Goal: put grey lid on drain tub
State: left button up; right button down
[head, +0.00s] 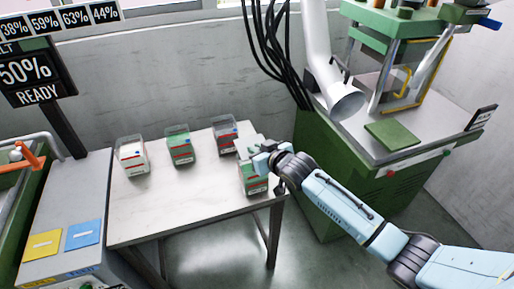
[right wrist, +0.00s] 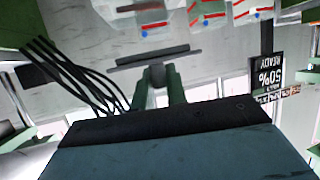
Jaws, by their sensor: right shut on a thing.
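My right gripper (head: 264,160) is shut on the grey lid (head: 247,144). In the right wrist view the lid shows nearly edge-on as a dark flat plate (right wrist: 152,57), beyond the two green fingers (right wrist: 158,88), with its grip part between them. In the head view it is above and behind a clear tub with green contents (head: 253,178) near the table's right edge; I cannot tell whether it touches. Other tubs hold white (head: 133,156), green (head: 180,145) and dark (head: 225,135) contents. Their labels are too small to tell which is the drain tub. My left gripper is out of view.
The pale table (head: 180,205) is clear in front of the tubs. A green machine (head: 390,150) with a grey nozzle (head: 345,100) stands to the right, with black cables hanging beside it. A grey bench (head: 60,210) with yellow and blue cards is at left.

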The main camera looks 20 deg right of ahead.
jog(key=shift+f+b, duration=1.35)
jog(key=shift+f, duration=1.3)
jog(key=c, duration=1.3)
grip_release()
jog(key=p+v, duration=0.2)
jog(key=v, duration=1.1)
jog(key=shift+s+r, duration=0.15)
jog(key=shift+r, duration=0.05)
